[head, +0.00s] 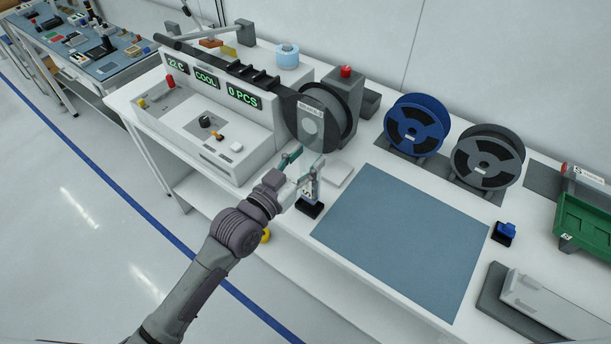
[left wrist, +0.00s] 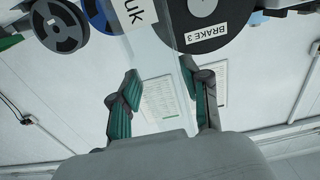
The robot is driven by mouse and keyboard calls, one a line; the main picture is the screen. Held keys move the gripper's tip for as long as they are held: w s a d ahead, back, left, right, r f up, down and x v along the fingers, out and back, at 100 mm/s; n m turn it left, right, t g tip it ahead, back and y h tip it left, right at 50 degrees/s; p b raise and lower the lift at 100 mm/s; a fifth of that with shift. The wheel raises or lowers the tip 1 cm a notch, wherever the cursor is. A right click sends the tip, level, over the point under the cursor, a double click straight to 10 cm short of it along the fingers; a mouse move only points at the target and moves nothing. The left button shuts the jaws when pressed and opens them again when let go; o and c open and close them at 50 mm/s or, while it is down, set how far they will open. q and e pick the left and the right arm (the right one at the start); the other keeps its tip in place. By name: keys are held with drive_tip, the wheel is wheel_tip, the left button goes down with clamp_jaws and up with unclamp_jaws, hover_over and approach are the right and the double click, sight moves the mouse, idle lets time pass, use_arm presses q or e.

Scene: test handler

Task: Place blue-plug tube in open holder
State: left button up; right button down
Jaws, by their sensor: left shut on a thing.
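My left gripper (head: 299,170) is over the bench, in front of the dark reel. It is shut on a clear, see-through piece (head: 312,148), which stands up from between the teal fingers. In the left wrist view this clear piece (left wrist: 150,60) runs between the fingers (left wrist: 160,92), with a white label ending in "uk" near the top. I take it for the tube; I cannot make out a blue plug on it. Just below the gripper is a small stand with a black base (head: 310,209), partly hidden by the fingers. I cannot tell whether it is the open holder. My right gripper is not in view.
A blue-grey mat (head: 405,240) lies clear right of the gripper. A small blue part on a black base (head: 504,233) stands beyond it. A blue reel (head: 415,125) and a grey reel (head: 488,158) stand behind. A white machine (head: 215,125) is at left, a green bin (head: 585,222) at right.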

sight(307, 171)
use_arm(q)
drive_tip(key=shift+f+b, duration=1.45)
drive_tip(key=shift+f, duration=0.35)
drive_tip(key=shift+f, duration=0.2)
drive_tip(key=o, duration=1.2)
drive_tip(key=shift+o, duration=0.2)
